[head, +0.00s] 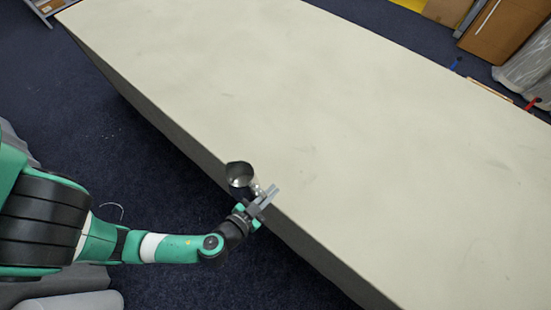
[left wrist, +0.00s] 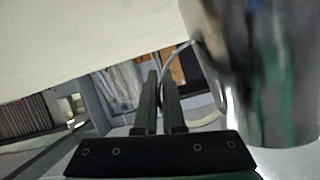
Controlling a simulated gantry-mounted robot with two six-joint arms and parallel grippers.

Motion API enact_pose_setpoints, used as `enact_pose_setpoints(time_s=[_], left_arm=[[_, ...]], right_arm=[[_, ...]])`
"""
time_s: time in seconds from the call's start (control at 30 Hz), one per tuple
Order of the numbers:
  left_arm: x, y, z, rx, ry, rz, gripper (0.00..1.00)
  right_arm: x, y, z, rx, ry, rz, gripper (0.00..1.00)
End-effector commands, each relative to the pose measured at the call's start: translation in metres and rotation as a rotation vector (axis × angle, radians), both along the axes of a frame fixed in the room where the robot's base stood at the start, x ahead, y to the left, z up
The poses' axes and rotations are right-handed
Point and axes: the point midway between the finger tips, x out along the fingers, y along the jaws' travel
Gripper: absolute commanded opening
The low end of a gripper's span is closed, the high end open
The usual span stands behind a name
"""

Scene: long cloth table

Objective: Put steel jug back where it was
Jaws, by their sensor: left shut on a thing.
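The steel jug (head: 240,175) is shiny and shows at the near long edge of the table in the head view. In the left wrist view the jug (left wrist: 268,75) fills the right side, close to the camera, and is cut off by the frame's top. My left gripper (head: 268,198) is just right of and below the jug in the head view. In the left wrist view its two fingers (left wrist: 163,85) are close together on the jug's thin handle. Whether the jug touches the table cannot be told. My right gripper is in neither view.
The long pale cloth table (head: 300,100) is bare across its whole visible top. Its near edge runs diagonally below the jug, with dark blue floor (head: 150,170) beyond. Brown boxes (head: 500,30) stand past the far side.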

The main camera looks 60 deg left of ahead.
Motion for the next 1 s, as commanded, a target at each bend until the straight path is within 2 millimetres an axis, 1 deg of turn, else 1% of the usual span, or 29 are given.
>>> enact_pose_setpoints(time_s=[0.03,0.1,0.23,0.37,0.47,0.57,0.6,0.7,0.8,0.9,1.0], left_arm=[[0.003,0.003,-0.014,-0.003,-0.005,0.006,0.0],[0.008,0.006,-0.019,-0.005,-0.005,0.008,0.0],[0.015,0.013,-0.022,0.0,-0.014,0.0,0.0],[0.031,0.026,-0.03,-0.003,-0.014,0.004,0.0],[0.049,0.041,-0.04,-0.001,-0.016,0.006,0.0],[0.069,0.057,-0.048,0.001,-0.016,0.006,0.0],[0.074,0.061,-0.052,0.002,-0.006,0.001,0.0],[0.087,0.07,-0.071,0.003,-0.004,-0.002,0.0],[0.097,0.077,-0.084,0.002,-0.005,-0.003,0.0],[0.102,0.08,-0.09,0.004,-0.006,-0.005,0.0],[0.103,0.081,-0.091,0.004,-0.006,-0.006,0.0]], right_arm=[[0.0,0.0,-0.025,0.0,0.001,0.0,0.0],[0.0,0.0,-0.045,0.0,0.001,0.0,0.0],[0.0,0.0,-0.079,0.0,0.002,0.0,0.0],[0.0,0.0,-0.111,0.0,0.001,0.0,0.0],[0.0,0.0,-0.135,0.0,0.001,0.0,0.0],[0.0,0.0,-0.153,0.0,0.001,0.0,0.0],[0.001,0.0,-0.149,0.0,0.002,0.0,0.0],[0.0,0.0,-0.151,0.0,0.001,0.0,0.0],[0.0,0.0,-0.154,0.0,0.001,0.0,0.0],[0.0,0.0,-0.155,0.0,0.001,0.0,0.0],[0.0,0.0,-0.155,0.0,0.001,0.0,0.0]])
